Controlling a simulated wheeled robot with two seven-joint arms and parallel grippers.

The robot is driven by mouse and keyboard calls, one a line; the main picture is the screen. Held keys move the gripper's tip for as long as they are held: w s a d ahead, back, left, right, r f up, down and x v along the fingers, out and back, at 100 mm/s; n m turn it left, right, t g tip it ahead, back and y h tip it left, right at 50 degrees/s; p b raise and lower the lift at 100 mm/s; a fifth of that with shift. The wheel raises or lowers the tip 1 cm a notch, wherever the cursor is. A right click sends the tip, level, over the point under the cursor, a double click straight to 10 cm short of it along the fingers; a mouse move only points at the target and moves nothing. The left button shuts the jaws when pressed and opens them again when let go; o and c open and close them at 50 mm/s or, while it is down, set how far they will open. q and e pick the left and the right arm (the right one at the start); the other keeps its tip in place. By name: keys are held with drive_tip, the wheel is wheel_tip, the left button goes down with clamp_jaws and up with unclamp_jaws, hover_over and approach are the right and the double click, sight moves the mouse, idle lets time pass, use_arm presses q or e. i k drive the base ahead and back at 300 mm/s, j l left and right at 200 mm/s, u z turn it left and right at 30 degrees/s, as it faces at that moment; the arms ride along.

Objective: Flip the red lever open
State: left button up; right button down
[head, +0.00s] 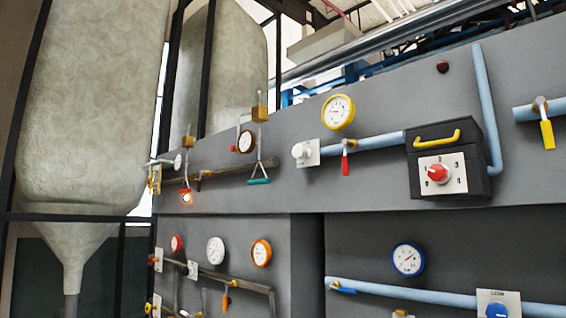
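In the head view a red lever (345,164) hangs straight down from a brass-coloured fitting on a light blue pipe (377,142). The pipe runs along the upper grey panel, between a white knob (302,151) on a plate and a black box (453,160). A yellow-rimmed gauge (338,112) sits just above the lever. Nothing covers the lever. Neither of my grippers shows in this view.
The black box has a yellow handle and a red dial (438,173). A yellow lever (547,134) hangs at the right and a teal handle (258,181) at the left. The panel below the red lever is bare.

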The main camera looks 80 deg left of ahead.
sight(345, 160)
drive_tip(key=u, duration=2.05)
drive_tip(key=i+j+u, duration=0.1)
drive_tip(key=u, duration=0.2)
drive_tip(key=j, duration=0.1)
